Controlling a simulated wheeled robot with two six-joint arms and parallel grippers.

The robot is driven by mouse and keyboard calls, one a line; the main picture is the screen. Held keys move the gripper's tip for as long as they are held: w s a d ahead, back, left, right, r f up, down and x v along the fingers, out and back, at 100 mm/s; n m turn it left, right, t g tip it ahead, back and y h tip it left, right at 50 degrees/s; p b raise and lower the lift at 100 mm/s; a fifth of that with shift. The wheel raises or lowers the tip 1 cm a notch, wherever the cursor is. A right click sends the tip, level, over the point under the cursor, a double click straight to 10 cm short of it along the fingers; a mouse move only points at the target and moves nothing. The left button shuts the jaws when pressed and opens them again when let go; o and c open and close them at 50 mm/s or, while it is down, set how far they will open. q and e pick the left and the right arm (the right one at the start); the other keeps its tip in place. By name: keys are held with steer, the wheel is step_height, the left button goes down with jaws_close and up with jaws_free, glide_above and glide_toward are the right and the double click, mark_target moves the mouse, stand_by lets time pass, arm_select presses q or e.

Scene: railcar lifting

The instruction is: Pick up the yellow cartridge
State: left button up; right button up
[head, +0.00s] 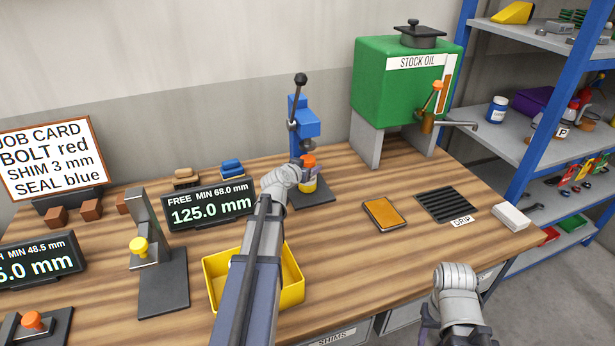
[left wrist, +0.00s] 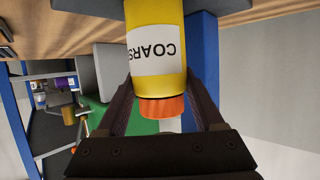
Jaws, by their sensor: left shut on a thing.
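The yellow cartridge (head: 310,186) stands at the blue press (head: 304,118) in the head view, its orange cap on top. In the left wrist view the cartridge (left wrist: 157,75) has a white label reading "COARS" and its orange cap points toward the gripper. My left gripper (head: 302,176) is shut on the cartridge, with a finger on each side near the cap. The arm hides part of the cartridge in the head view, and I cannot tell whether its bottom touches the press base. My right gripper (head: 458,285) is at the front right; its fingers are not clear.
An empty-looking yellow bin (head: 293,282) lies under my left forearm. A "FREE" display (head: 208,207) stands left of the press. A brown-topped pad (head: 382,213), a black grate (head: 445,205) and the green oil tank (head: 390,90) are to the right.

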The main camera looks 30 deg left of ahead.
arm_select(q)
jaws_close()
steer(key=shift+r, duration=0.1)
arm_select(e)
steer(key=shift+r, duration=0.1)
